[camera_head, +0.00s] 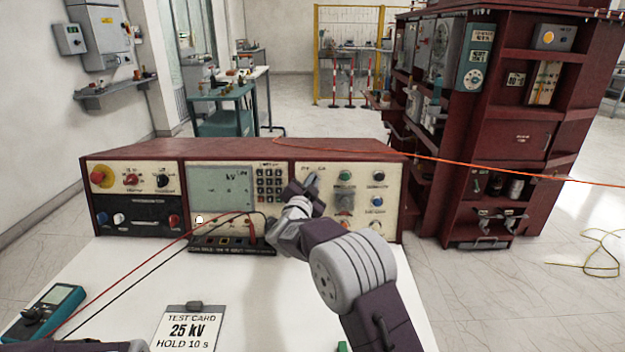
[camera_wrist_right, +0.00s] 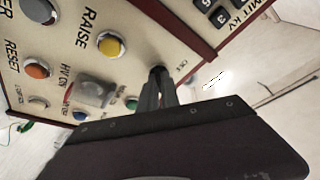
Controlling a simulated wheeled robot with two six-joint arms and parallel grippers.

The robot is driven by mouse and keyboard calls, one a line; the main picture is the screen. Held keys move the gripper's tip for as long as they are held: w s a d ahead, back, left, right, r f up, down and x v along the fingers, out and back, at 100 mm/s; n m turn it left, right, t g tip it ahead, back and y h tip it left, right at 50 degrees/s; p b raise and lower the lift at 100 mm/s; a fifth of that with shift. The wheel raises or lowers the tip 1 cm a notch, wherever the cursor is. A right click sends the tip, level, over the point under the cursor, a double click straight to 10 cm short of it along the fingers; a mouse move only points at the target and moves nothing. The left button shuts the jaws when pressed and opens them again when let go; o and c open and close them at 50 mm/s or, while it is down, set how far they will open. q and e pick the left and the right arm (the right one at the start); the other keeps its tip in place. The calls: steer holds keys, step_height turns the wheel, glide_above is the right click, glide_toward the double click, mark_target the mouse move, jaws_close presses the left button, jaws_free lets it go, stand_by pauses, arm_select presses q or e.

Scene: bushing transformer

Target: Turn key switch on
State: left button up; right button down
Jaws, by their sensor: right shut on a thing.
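The key switch (camera_wrist_right: 157,71) sits on the cream right-hand panel of the test console, near a small label that looks like "OFF". My right gripper (camera_wrist_right: 160,92) has its narrow fingers shut on the key switch in the right wrist view. The fingers hide most of the switch and its key, so I cannot tell which way the key points. In the head view my right gripper (camera_head: 311,184) reaches the upper left of that panel, and the switch is hidden behind it. Only part of my left arm shows at the bottom left edge; its gripper is out of view.
A covered button (camera_wrist_right: 93,91), a yellow button (camera_wrist_right: 111,45) and several other buttons lie close to the fingers. A red emergency stop (camera_head: 102,176) is at the console's left. Red and black leads cross the white table. A test card (camera_head: 187,328) and teal meter (camera_head: 48,308) lie in front.

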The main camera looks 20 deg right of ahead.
steer(key=shift+m, duration=0.6)
steer(key=c, duration=1.6)
jaws_free()
steer(key=b+v, duration=0.9)
steer(key=b, duration=0.4)
steer(key=shift+b, duration=0.3)
steer(key=shift+r, duration=0.1)
